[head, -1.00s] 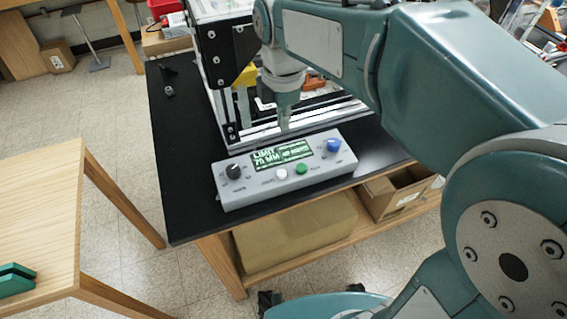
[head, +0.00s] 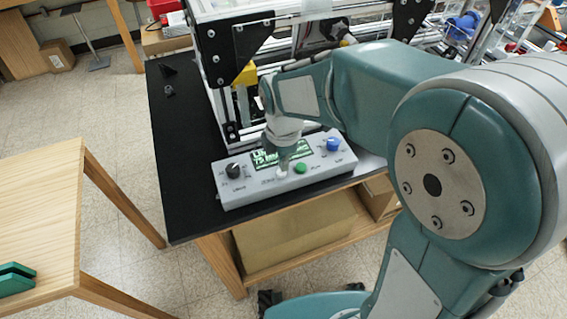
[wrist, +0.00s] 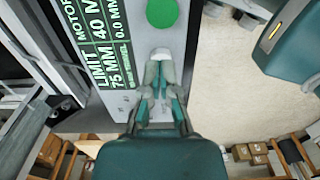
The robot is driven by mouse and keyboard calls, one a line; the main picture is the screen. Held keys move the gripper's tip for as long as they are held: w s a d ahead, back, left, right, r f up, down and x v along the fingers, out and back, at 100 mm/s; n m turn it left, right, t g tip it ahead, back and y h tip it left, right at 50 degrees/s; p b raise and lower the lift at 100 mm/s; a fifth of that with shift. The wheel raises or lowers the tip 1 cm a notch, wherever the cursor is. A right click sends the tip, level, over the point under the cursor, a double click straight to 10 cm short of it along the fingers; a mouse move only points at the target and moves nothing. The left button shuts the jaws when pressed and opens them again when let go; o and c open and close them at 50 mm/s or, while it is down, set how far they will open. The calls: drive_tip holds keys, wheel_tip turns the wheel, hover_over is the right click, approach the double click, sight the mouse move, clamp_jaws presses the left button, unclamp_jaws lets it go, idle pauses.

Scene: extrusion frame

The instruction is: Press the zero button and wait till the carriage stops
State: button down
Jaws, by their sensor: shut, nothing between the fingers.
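The grey control box (head: 232,197) lies on the black tabletop. It carries a black knob (head: 234,170), a white button, a green button (head: 300,167) and a blue knob (head: 333,144); their labels are too small to read. My gripper (head: 282,168) is shut and empty, pointing down at the white button. In the wrist view the fingertips (wrist: 160,62) are right at the white button (wrist: 160,52), with the green button (wrist: 162,12) beyond; I cannot tell whether they touch. The display (wrist: 88,45) reads LIMIT 75 MM and 0.0 MM. The carriage is not clearly identifiable.
The extrusion frame (head: 213,70) stands behind the box, with a yellow block (head: 246,75) inside it. A wooden table (head: 45,205) is at left with a green object (head: 14,279). Cardboard boxes sit on the shelf below the black top.

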drive_tip(key=shift+f, duration=0.55)
drive_tip(key=shift+f, duration=0.15)
